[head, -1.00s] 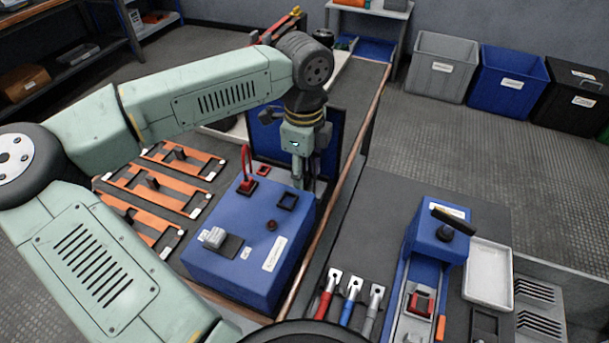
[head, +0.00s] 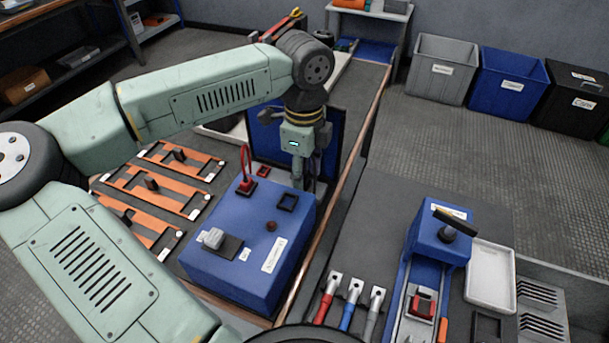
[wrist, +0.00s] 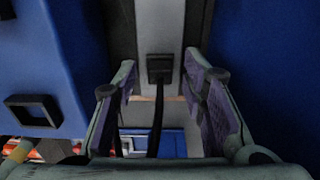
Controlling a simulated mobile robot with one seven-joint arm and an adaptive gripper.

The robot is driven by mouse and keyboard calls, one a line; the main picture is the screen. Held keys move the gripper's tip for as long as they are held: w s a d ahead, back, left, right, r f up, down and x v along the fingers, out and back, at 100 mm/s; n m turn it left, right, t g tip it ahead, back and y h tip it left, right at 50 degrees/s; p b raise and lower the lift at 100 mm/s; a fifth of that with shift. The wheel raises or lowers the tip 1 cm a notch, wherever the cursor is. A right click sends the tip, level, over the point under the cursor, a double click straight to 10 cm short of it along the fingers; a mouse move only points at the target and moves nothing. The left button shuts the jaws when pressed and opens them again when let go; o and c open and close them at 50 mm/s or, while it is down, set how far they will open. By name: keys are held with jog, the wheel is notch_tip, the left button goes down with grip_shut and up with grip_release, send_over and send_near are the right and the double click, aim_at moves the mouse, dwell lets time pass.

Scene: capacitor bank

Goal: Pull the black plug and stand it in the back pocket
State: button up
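In the wrist view a black plug (wrist: 159,66) sits against a grey strip, with a black cable running from it towards my gripper. My gripper (wrist: 160,76) is open, one purple-padded finger on each side of the plug, with visible gaps to both. In the head view my gripper (head: 307,184) points down behind the right back of the blue box (head: 225,263), and the plug is hidden there. A black-framed square pocket (head: 288,201) is on the box top; it also shows in the wrist view (wrist: 33,111). A smaller red-framed square (head: 263,171) lies farther back.
A blue panel (head: 266,132) rises close behind the box. Orange racks (head: 155,190) lie left; a second blue unit (head: 437,236) stands right.

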aim_at(304, 168)
jog(key=shift+b, duration=0.4)
jog(key=shift+c, duration=0.5)
grip_shut()
dwell(0.4)
jog(key=shift+r, duration=0.15)
jog(key=shift+r+p, duration=1.15)
jog(key=shift+r, duration=1.75)
